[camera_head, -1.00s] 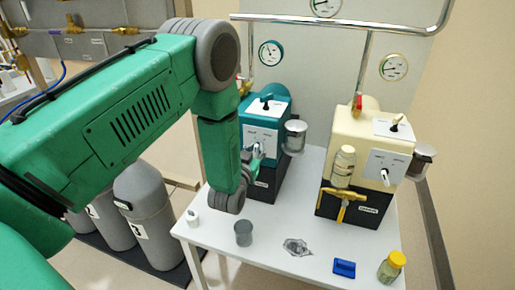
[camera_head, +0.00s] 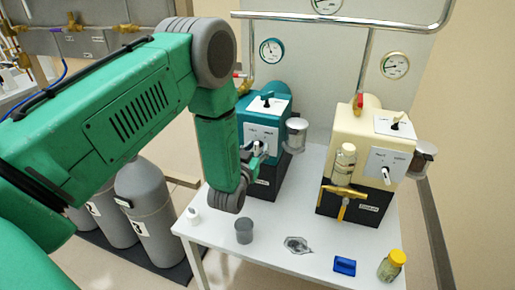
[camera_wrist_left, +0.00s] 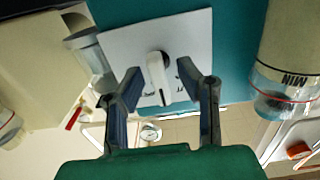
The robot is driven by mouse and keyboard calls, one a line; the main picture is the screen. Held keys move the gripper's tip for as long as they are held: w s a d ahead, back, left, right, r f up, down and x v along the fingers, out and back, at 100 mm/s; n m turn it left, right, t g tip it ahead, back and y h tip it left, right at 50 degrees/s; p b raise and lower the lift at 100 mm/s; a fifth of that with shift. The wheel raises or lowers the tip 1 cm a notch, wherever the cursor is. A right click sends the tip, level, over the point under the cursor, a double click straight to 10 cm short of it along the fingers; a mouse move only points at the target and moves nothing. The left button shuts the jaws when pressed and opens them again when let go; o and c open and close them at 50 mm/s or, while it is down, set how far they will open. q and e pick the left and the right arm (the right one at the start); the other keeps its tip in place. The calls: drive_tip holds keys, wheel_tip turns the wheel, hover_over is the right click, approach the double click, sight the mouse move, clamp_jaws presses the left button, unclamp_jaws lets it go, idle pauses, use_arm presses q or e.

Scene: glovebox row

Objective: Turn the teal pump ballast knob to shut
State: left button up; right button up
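The teal pump (camera_head: 285,130) stands at the back left of the white table. Its front carries a white panel (camera_head: 265,133) with a knob, mostly hidden by my gripper in the head view. In the left wrist view the white-and-black knob (camera_wrist_left: 158,77) stands roughly upright in the picture, between two labels too blurred to read. My left gripper (camera_head: 257,150) is in front of this panel. In the left wrist view its fingers (camera_wrist_left: 158,75) are apart, one on each side of the knob, with gaps visible. My right gripper is out of view.
A black lever (camera_head: 267,96) sits on the teal pump's top. A cream pump (camera_head: 350,130) with a yellow valve (camera_head: 344,200) stands to the right. A grey cup (camera_head: 244,231), a blue block (camera_head: 344,266) and a yellow-lidded jar (camera_head: 391,266) are along the front.

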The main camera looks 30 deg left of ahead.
use_arm(q)
drive_tip(key=v, duration=1.2)
idle(0.3)
